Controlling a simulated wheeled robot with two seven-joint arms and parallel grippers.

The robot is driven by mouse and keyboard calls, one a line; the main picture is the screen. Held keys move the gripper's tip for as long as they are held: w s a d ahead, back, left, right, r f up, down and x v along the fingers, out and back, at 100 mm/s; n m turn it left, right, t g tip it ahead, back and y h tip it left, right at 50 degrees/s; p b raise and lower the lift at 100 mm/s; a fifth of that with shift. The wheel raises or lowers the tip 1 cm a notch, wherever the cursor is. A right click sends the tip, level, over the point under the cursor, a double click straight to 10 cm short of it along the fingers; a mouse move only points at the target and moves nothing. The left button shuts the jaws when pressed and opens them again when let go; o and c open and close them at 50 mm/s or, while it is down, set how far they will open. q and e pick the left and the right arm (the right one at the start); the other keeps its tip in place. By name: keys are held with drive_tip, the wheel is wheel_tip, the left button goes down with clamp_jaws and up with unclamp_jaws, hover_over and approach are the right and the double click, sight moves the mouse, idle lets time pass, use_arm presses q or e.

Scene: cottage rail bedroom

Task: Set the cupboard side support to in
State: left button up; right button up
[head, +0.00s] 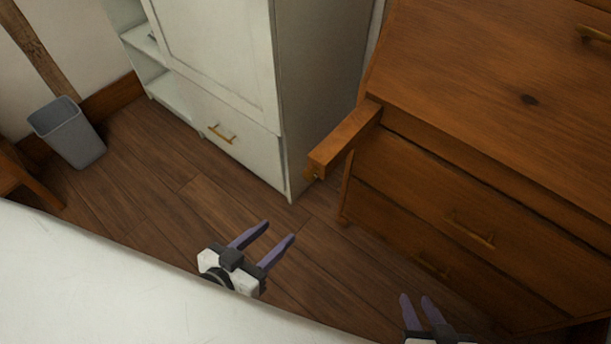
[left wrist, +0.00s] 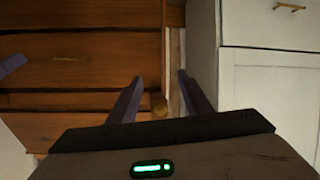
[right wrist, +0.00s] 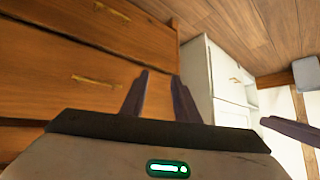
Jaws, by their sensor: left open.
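The side support (head: 342,142) is a wooden bar sticking out from the left front of the brown cupboard (head: 455,70). My right gripper (head: 415,297) is open and empty in front of the cupboard's lower drawers, also seen in the right wrist view (right wrist: 160,78).
A white wardrobe (head: 225,75) with a drawer stands left of the cupboard, close to the support. Brass drawer handles (head: 471,229) project from the cupboard front. A grey bin (head: 68,135) stands at far left. A white surface (head: 90,280) fills the lower left. Wooden floor between is clear.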

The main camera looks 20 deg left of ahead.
sight(306, 178)
use_arm(q)
wheel_tip(306, 178, up, 6)
drive_tip(key=w+t+h+b, duration=0.1)
drive_tip(key=t+h+b, duration=0.1)
drive_tip(key=t+h, duration=0.15)
drive_tip(key=shift+t+y, duration=0.45)
drive_tip(key=x, duration=0.9)
drive_tip(key=shift+a+r, duration=0.15)
drive_tip(key=shift+a, duration=0.25)
drive_tip(key=shift+w+d+b, duration=0.2)
drive_tip(key=shift+w+b, duration=0.1)
drive_tip(key=shift+w, duration=0.3)
use_arm(e)
drive_tip(key=s+f, duration=0.2)
drive_tip(key=f, duration=0.1)
drive_tip(key=shift+a, duration=0.2)
use_arm(q)
drive_tip(key=shift+c, duration=1.3)
clamp_jaws()
use_arm(e)
drive_tip(key=shift+s+f, duration=0.2)
drive_tip(key=shift+s, duration=0.15)
